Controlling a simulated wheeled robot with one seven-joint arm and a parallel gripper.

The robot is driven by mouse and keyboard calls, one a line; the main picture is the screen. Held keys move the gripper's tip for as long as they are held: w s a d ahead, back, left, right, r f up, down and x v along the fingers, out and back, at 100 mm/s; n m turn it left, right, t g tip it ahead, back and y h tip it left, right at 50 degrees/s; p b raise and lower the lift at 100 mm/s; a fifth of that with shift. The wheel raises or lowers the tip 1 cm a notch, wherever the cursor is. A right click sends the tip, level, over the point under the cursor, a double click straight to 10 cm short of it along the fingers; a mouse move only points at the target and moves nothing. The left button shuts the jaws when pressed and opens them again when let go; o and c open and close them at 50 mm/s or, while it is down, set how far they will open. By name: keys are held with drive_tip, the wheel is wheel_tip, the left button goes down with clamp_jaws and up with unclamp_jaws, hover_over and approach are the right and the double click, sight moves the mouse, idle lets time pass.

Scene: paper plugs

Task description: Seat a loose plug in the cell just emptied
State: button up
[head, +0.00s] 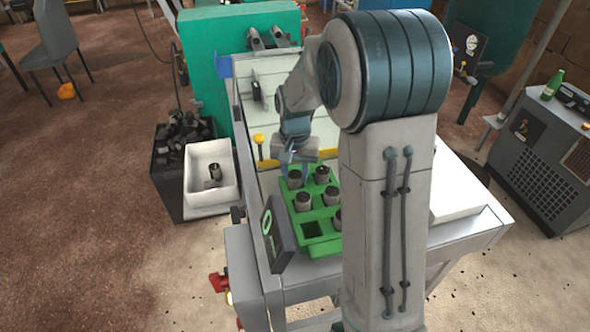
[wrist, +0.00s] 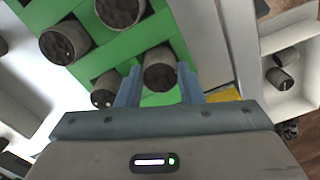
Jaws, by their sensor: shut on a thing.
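The green tray (head: 325,241) has several cells holding dark-topped grey plugs, such as one plug (head: 302,200) in its middle row. One cell (head: 313,229) near its front looks dark and empty. My gripper (head: 299,165) is at the tray's far edge. In the wrist view my gripper (wrist: 158,84) is shut on a plug (wrist: 160,76), with a finger on each side. I cannot tell whether this plug stands in a cell or is above it. Another plug (wrist: 104,90) is beside the left finger, partly hidden. My arm hides the tray's right side in the head view.
A white bin (head: 230,192) left of the bench holds a loose plug (head: 215,171); two plugs (wrist: 286,57) show in it in the wrist view. A dark display (head: 277,236) stands at the tray's left. A yellow-knobbed lever (head: 259,140) rises behind. A green housing (head: 235,45) stands at the back.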

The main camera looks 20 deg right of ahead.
sight(295, 175)
drive_tip(key=shift+f, duration=0.1)
drive_tip(key=o, duration=0.9)
drive_tip(key=shift+o, duration=0.2)
wheel_tip(295, 175, up, 12)
drive_tip(key=s+f+n+t, duration=0.2)
drive_tip(key=s+n+t, duration=0.1)
drive_tip(key=s, duration=1.8)
drive_tip(key=shift+s+n+b, duration=0.15)
drive_tip(key=shift+n+b, duration=0.25)
drive_tip(key=shift+n, duration=0.5)
